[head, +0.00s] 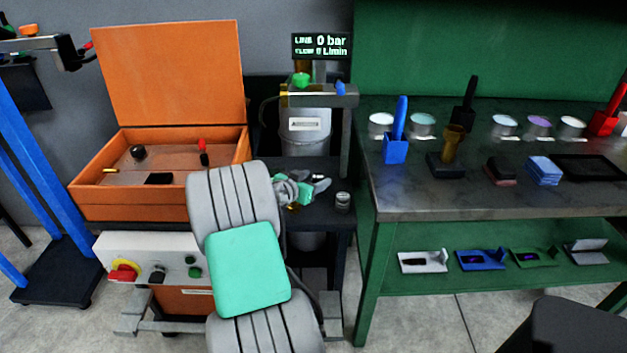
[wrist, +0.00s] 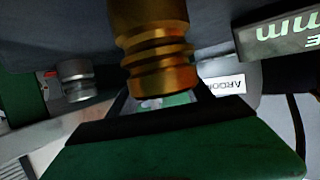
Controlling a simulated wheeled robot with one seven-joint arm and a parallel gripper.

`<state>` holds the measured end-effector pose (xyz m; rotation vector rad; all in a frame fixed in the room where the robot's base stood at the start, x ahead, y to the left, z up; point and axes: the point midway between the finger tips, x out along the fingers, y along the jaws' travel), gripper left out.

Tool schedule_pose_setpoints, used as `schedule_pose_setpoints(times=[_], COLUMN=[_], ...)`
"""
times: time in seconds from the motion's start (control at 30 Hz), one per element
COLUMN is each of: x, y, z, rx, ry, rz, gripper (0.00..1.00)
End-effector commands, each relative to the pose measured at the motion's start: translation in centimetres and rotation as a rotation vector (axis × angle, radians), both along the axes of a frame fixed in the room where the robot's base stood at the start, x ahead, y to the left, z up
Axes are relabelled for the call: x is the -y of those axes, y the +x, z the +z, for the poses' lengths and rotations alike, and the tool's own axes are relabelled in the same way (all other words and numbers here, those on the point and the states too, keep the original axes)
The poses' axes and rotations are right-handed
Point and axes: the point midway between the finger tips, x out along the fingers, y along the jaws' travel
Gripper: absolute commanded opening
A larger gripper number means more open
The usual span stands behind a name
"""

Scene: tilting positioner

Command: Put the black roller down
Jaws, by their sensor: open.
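A black upright-handled tool (head: 465,103), which looks like the black roller, stands on the bench in the head view, behind a brass-coloured piece. Its lower part is partly hidden. My gripper (head: 312,190) is open, over the dark cart left of the bench and well apart from the black tool. My own arm partly covers it, and I see nothing held in it. The wrist view shows a brass ribbed fitting and a grey ribbed fitting close up, but no black roller that I can make out.
Blue (head: 395,133) and red (head: 606,118) handled tools stand on the bench (head: 400,203), with several round tins behind. A small metal cylinder (head: 342,202) stands on the cart right of my gripper. An open orange box (head: 130,208) is at left. Bare bench shows along the front edge.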

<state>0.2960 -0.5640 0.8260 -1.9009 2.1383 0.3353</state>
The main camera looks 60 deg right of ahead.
Motion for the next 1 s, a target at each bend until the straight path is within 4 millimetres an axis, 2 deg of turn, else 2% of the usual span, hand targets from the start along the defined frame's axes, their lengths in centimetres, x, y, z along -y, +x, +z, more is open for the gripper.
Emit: schedule_pose_setpoints(times=[0.17, 0.27, 0.6, 0.7, 0.87, 0.97, 1.0], x=[0.0, -1.1, -9.0, -10.4, -11.3, -12.9, -14.5], y=[0.0, 0.3, 1.2, 1.4, 1.4, 2.8, 4.1], z=[0.4, 0.7, 3.6, 4.1, 4.4, 4.0, 3.5], rx=[0.000, 0.001, 0.002, 0.000, 0.000, -0.005, -0.015], ry=[0.000, 0.000, -0.001, 0.000, 0.002, 0.066, 0.127], rz=[0.000, 0.004, 0.005, 0.004, 0.002, 0.048, 0.097], gripper=[0.59, 0.59, 0.59, 0.59, 0.59, 0.59, 0.59])
